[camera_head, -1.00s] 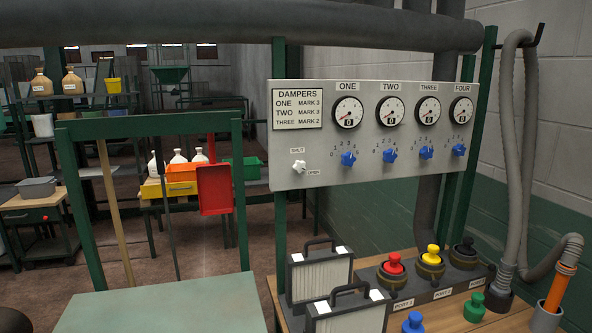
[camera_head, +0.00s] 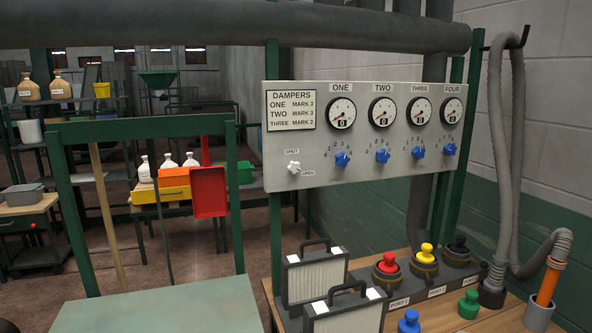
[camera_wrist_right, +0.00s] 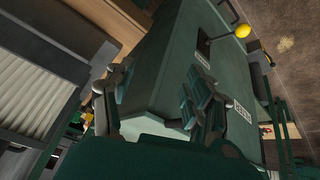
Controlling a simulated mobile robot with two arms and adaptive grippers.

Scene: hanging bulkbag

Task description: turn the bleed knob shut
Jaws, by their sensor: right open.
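The bleed knob (camera_head: 294,168) is a small white lobed knob at the lower left of the grey damper panel (camera_head: 350,177) in the head view. SHUT is marked above it and OPEN to its lower right. Which mark it points to is too small to tell. My right gripper (camera_wrist_right: 158,103) shows in the wrist view with its fingers spread and nothing between them, over a green surface. It is apart from the knob, which the wrist view does not show. My left gripper is not in view.
Blue dial knobs (camera_head: 342,158) sit right of the bleed knob under round gauges. Below the panel stand filter frames (camera_head: 315,275) and coloured port plugs (camera_head: 387,263). A hose (camera_head: 510,150) hangs at right. A green frame post (camera_head: 240,200) stands left of the panel.

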